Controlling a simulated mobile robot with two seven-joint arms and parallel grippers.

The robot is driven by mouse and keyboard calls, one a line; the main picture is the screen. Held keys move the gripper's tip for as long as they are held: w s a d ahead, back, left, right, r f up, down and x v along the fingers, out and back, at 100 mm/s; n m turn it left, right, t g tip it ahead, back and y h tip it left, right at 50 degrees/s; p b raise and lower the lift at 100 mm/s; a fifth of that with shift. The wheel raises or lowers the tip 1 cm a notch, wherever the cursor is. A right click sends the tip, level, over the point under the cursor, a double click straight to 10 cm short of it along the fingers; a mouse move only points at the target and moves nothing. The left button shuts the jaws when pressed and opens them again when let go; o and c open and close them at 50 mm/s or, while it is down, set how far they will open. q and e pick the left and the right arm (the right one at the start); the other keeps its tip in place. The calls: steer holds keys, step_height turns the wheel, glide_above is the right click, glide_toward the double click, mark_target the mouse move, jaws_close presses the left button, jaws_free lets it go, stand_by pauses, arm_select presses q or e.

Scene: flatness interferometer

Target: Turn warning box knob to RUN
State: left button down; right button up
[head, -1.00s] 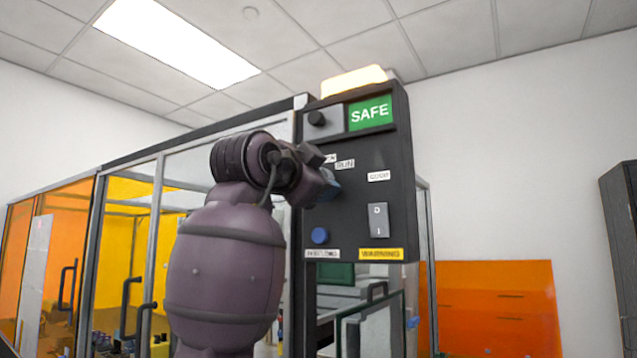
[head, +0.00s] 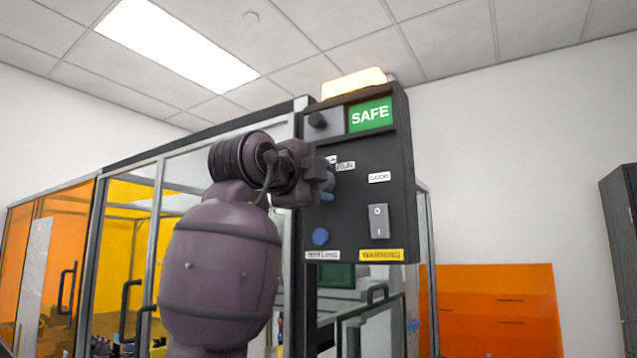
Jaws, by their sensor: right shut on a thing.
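The black warning box (head: 350,215) is mounted high at the corner of the glass enclosure. It carries a lit green SAFE sign (head: 370,114) and a yellow WARNING label (head: 381,255). A RUN label (head: 345,166) shows just right of my right gripper (head: 326,181). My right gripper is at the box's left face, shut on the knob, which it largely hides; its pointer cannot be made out. A bluish part shows at the fingertips. My left gripper is not in view.
The box also has a rocker switch (head: 378,221), a blue button (head: 320,236) and a small black knob (head: 317,119) at the top left. A lit amber lamp (head: 354,82) sits on top. An orange panel (head: 490,305) stands at the lower right.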

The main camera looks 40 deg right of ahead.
stand_by(0.4)
steer(key=o, duration=0.9)
steer(key=b+v, duration=0.1)
steer(key=v, duration=1)
steer(key=shift+d+b, duration=0.1)
steer(key=shift+b, duration=0.3)
